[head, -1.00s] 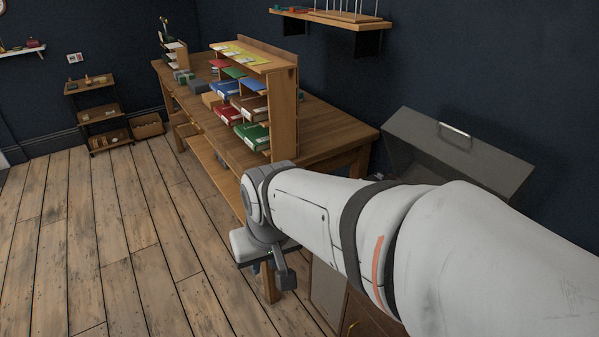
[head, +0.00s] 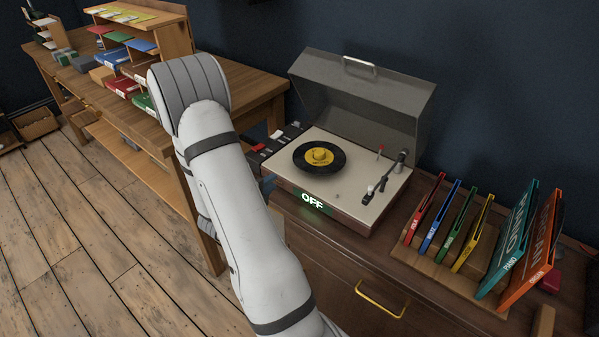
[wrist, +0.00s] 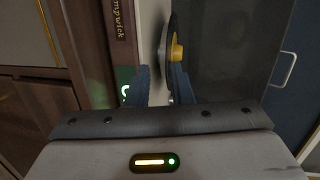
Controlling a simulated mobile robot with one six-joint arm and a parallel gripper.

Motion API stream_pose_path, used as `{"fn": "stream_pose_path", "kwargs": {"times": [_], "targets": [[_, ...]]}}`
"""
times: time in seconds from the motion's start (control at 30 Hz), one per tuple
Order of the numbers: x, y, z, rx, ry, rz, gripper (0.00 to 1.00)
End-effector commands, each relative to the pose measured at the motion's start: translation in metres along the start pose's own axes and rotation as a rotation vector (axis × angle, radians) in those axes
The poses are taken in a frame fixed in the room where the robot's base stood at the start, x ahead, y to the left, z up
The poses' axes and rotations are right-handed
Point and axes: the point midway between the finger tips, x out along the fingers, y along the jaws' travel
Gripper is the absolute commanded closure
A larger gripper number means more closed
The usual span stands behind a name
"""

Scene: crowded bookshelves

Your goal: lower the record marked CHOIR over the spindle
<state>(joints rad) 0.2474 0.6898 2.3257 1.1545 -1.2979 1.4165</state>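A black record with a yellow label (head: 319,157) lies flat on the turntable (head: 382,205). A yellow raised piece stands at its middle; the label's writing is too small to read, so I cannot tell whether it is CHOIR. The wrist view is rolled sideways and shows the record edge-on with its yellow centre (wrist: 176,49) beyond my fingers. My gripper (wrist: 159,79) is open, with two blue fingers apart and nothing seen between them. It points at the turntable from its left side. In the head view my arm hides most of it.
The turntable's grey lid (head: 365,95) is raised. A green-lit OFF sign (head: 312,201) shows on its front. The tonearm (head: 385,178) rests at the right. A rack (head: 438,262) of coloured sleeves stands further right. The wooden desk (head: 255,85) is behind my arm.

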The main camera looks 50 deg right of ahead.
Motion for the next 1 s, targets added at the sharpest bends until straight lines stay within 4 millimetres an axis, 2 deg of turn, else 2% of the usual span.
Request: {"fn": "stream_pose_path", "kwargs": {"times": [0.1, 0.2, 0.37, 0.8, 1.0], "targets": [[0.007, 0.006, -0.021, 0.038, 0.087, -0.080, 0.80], [0.009, 0.006, -0.028, 0.053, 0.115, -0.113, 0.80], [0.021, 0.003, -0.032, 0.057, 0.123, -0.120, 0.80], [0.082, -0.002, -0.038, 0.056, 0.119, -0.118, 0.80], [0.100, -0.003, -0.039, 0.057, 0.117, -0.119, 0.80]]}}
